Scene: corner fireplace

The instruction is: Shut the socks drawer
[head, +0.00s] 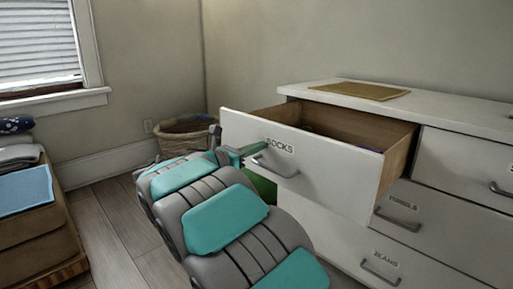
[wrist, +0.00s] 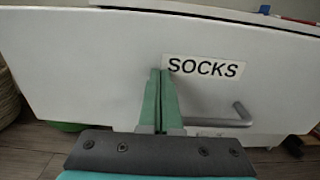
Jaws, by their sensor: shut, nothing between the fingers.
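The socks drawer (head: 311,167) is the upper left drawer of a white dresser and stands pulled well out, with its wooden inside showing. Its white front with a SOCKS label also fills much of the wrist view (wrist: 80,60). A grey bar handle (head: 275,168) sits below the label; it also shows in the wrist view (wrist: 225,120). My gripper (head: 243,153) is at the left part of the drawer front, its green fingers (wrist: 159,75) together and empty, left of the label and handle. I cannot tell whether the fingertips touch the front.
The dresser top (head: 440,113) holds a yellow cloth (head: 360,90). The towels drawer (head: 398,217) and jeans drawer (head: 379,268) below are shut. A wicker basket (head: 185,135) stands behind, and a wooden chest (head: 40,230) with folded cloth stands left.

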